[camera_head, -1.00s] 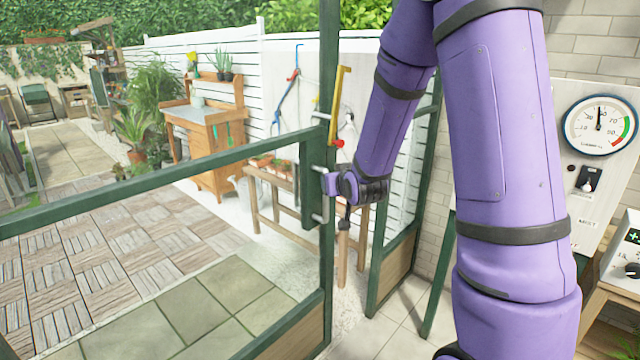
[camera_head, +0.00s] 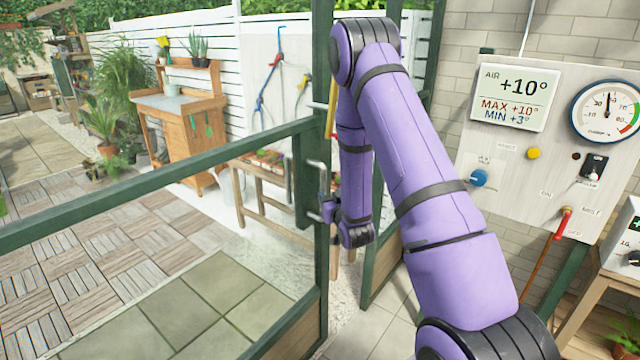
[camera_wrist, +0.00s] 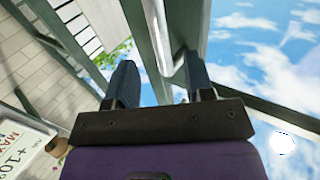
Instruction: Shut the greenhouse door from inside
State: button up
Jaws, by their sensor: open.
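The green-framed glass door (camera_head: 160,187) stands ajar in the head view, with a gap between its edge and the green doorpost (camera_head: 385,255). A silver bar handle (camera_head: 318,190) is on the door's edge stile. My gripper (camera_head: 328,207) is at the handle's lower part, partly hidden by my wrist and the stile. In the wrist view, my gripper (camera_wrist: 160,82) is open, and the silver handle bar (camera_wrist: 155,35) reaches down between its two dark fingers. Contact with the bar cannot be told.
A control panel (camera_head: 540,150) with gauge and knobs hangs on the brick wall at right. A wooden table (camera_head: 262,205) and potting bench (camera_head: 190,130) stand outside beyond the glass. Tiled floor (camera_head: 365,335) is clear by the doorway.

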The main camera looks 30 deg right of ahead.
aim_at(324, 187)
jog(key=x, duration=0.9)
grip_shut()
